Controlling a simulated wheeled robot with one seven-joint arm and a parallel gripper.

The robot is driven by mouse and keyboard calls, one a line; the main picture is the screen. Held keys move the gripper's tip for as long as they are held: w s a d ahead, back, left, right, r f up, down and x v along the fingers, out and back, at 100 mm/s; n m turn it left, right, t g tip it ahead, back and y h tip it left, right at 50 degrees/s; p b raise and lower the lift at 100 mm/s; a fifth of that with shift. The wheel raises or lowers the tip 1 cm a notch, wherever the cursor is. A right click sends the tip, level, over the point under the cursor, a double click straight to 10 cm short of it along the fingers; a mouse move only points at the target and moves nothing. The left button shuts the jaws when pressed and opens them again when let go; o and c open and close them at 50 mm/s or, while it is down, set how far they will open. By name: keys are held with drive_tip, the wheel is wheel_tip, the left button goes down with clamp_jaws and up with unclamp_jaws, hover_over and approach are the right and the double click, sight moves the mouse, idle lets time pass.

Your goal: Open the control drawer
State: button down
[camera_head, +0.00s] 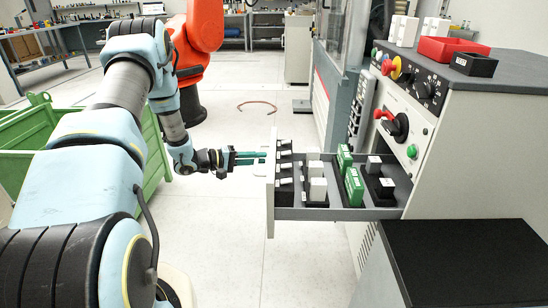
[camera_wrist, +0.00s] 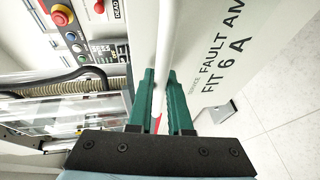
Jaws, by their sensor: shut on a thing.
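The control drawer (camera_head: 340,213) stands well out from the grey cabinet in the head view, with its inside showing. My gripper (camera_head: 262,158) is in front of the drawer's front panel at its left end. In the wrist view my gripper (camera_wrist: 158,78) has its two green fingers on either side of a white bar handle (camera_wrist: 166,30) and is shut on it. The drawer front (camera_wrist: 215,50) with black lettering lies beside the handle in that view. The handle is hard to make out in the head view.
The drawer holds green modules (camera_head: 354,186) and several black and white parts. The cabinet's control panel (camera_head: 408,88) has knobs and an emergency button. A green bin (camera_head: 155,150) stands at the left. A black-topped surface (camera_head: 460,260) is below right. Floor left of the drawer is clear.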

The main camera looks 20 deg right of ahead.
drive_tip(key=w+a, duration=0.2)
drive_tip(key=a, duration=0.4)
drive_tip(key=shift+w, duration=0.15)
drive_tip(key=c, duration=0.8)
unclamp_jaws()
drive_tip(key=shift+c, duration=0.2)
drive_tip(key=a+r, duration=0.2)
drive_tip(key=a, duration=0.8)
drive_tip(key=shift+a+b, duration=0.25)
drive_tip(key=shift+b, duration=0.15)
